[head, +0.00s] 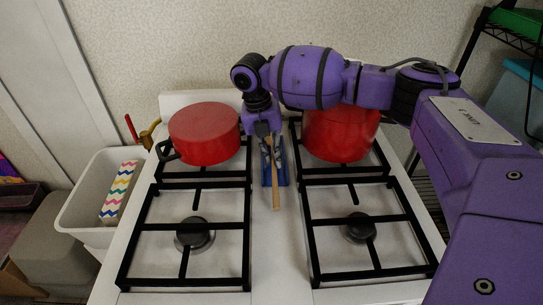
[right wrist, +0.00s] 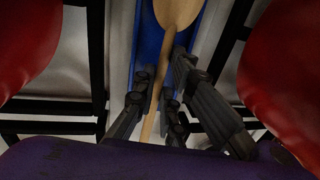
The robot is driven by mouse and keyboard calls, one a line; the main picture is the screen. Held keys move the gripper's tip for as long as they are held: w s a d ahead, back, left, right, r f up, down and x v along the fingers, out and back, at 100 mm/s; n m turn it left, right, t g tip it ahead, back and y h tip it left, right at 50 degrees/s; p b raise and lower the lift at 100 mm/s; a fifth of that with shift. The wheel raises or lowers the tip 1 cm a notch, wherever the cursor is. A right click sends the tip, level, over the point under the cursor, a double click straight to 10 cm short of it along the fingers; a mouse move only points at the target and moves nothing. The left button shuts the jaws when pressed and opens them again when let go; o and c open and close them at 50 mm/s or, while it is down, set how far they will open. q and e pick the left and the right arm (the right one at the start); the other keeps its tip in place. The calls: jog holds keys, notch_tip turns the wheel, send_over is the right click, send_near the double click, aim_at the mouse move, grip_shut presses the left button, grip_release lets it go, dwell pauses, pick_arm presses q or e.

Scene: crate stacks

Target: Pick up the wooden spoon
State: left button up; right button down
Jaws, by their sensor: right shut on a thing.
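The wooden spoon (head: 276,193) is between the two pots on the stove, its handle pointing toward the front. In the right wrist view its bowl (right wrist: 178,12) is at the top edge and its handle runs down between my fingers. My right gripper (head: 272,153) comes down from above and is shut on the spoon's handle; its fingers (right wrist: 166,78) lie on either side of it. A blue spoon rest (head: 283,176) is beneath the spoon. I cannot tell whether the spoon touches it. The gripper hides part of the spoon in the head view. My left gripper is not in view.
A red pot with a dark handle (head: 203,128) stands on the back left burner. Another red pot (head: 340,136) stands on the back right, partly behind my arm. The front burners (head: 195,233) are empty. A white bin (head: 82,207) stands left of the stove.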

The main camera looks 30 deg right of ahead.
aim_at(275, 167)
jog(key=s+r, duration=0.1)
jog(key=r, duration=0.1)
jog(key=s+r, duration=0.1)
jog(key=r, duration=0.1)
jog(key=s+a+r, duration=0.1)
jog(key=s+r, duration=0.1)
jog(key=r, duration=0.1)
jog(key=shift+p, duration=0.4)
jog(key=s+a+r, duration=0.2)
jog(key=s+r, duration=0.2)
jog(key=s, duration=0.5)
jog(key=shift+s+a+r+p, duration=0.3)
jog(key=shift+a+r+p, duration=0.05)
jog(key=shift+a+p, duration=0.1)
